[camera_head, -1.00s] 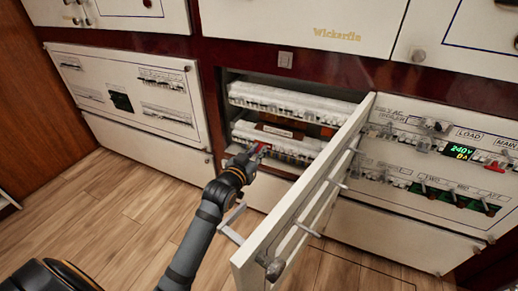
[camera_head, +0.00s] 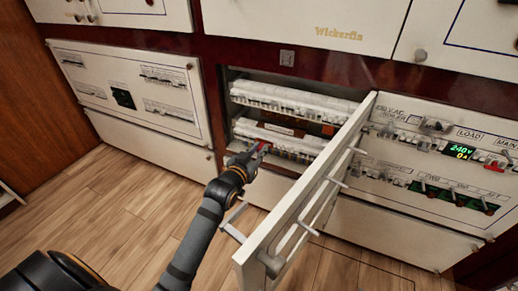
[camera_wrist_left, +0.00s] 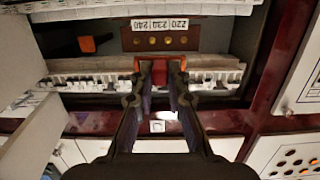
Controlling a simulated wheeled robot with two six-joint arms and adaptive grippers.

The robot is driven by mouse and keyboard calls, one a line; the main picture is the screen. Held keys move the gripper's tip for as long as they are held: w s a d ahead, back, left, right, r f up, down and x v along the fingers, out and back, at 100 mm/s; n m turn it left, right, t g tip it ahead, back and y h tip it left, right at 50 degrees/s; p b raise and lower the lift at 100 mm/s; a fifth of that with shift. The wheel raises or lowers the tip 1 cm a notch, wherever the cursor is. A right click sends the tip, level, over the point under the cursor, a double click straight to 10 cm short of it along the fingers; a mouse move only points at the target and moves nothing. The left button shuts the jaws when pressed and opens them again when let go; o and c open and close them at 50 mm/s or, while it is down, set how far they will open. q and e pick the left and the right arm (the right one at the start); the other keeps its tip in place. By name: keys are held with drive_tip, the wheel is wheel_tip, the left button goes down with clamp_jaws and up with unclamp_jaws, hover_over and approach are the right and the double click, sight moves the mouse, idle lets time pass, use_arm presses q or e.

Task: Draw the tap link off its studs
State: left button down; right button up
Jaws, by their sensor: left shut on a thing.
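My left gripper (camera_head: 257,150) reaches into the open recess of the breaker panel. It is shut on the red tap link (camera_wrist_left: 159,72), which shows between the fingers in the wrist view; a bit of red also shows at the fingertips in the head view. Beyond the link in the wrist view is a brown board (camera_wrist_left: 127,41) with a row of several brass studs (camera_wrist_left: 168,40) and a label strip with 220, 230 and 240. The studs I see look uncovered. Fingers hide part of the link. My right gripper is not in view.
Breaker rows (camera_head: 290,98) fill the recess above and behind the gripper. An open white door (camera_head: 305,195) with rods stands close right of my arm. A panel with switches and a green display (camera_head: 460,150) is further right. Wooden floor (camera_head: 110,215) is clear.

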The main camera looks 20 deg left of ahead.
use_arm(q)
drive_tip(key=shift+s+r+p, duration=0.1)
drive_tip(key=shift+s+p, duration=1.05)
drive_tip(key=shift+s, duration=0.75)
drive_tip(key=s+p, duration=0.4)
drive_tip(key=s, duration=0.3)
drive_tip(key=shift+a+p, duration=0.15)
drive_tip(key=shift+p, duration=0.25)
